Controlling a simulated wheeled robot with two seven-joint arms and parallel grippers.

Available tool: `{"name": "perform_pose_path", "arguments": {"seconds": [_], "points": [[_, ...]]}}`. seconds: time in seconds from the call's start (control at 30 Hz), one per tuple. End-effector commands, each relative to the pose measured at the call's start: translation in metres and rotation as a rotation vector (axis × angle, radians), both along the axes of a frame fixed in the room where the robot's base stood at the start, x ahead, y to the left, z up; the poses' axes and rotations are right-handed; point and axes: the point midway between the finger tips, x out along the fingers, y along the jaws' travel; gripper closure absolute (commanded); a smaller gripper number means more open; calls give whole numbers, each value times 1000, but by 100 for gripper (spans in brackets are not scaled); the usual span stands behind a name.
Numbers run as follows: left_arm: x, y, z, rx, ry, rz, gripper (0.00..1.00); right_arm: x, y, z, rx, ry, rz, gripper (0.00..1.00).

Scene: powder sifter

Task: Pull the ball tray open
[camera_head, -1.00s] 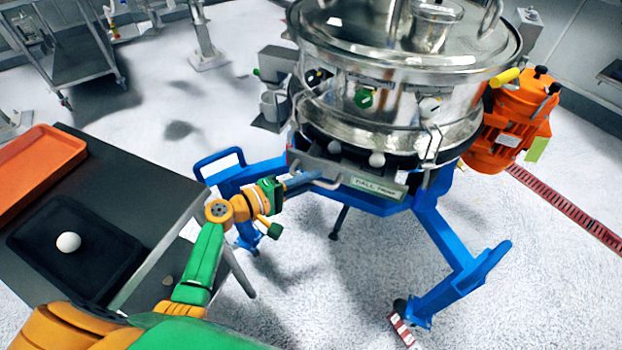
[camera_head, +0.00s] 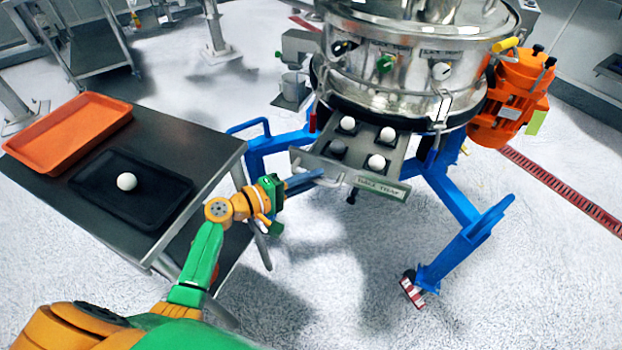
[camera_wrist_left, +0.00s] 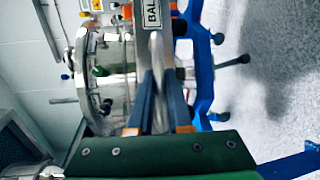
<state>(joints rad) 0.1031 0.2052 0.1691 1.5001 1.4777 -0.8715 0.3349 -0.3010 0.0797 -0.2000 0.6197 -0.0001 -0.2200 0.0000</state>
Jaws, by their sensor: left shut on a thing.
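The ball tray (camera_head: 336,184) is a grey metal drawer under the steel sifter (camera_head: 400,85). It stands out from the sifter, and several white balls in dark seats show inside it. Its front carries a label plate and a bar handle (camera_head: 330,179). My left gripper (camera_head: 318,176) is shut on the handle at the left part of the tray front. In the left wrist view the two blue fingers (camera_wrist_left: 158,100) lie on either side of the pale handle bar, with the label beyond. My right gripper is in neither view.
A dark table (camera_head: 185,150) at the left bears an orange tray (camera_head: 110,112) and a black tray (camera_head: 165,207) with one white ball (camera_head: 127,181). The sifter's blue legs (camera_head: 450,235) stand around the drawer. An orange motor (camera_head: 510,95) is at the right. The floor in front is clear.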

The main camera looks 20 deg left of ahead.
Motion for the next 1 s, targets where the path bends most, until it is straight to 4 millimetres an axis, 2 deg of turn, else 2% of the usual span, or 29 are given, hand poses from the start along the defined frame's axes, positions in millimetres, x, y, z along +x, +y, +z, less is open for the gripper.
{"name": "perform_pose_path", "arguments": {"seconds": [0.27, 0.3, 0.4, 0.7, 1.0], "points": [[0, 0, 0, 0, 0, 0, 100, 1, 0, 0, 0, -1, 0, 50], [0, 0, 0, 0, 0, 0, 77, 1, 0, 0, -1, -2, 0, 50], [0, 0, 0, 0, 0, 0, 53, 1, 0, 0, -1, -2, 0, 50], [-2, 2, 0, 1, 1, 1, 53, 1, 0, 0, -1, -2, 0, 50], [-46, 37, 7, 2, 2, 2, 53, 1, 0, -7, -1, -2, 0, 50]]}}
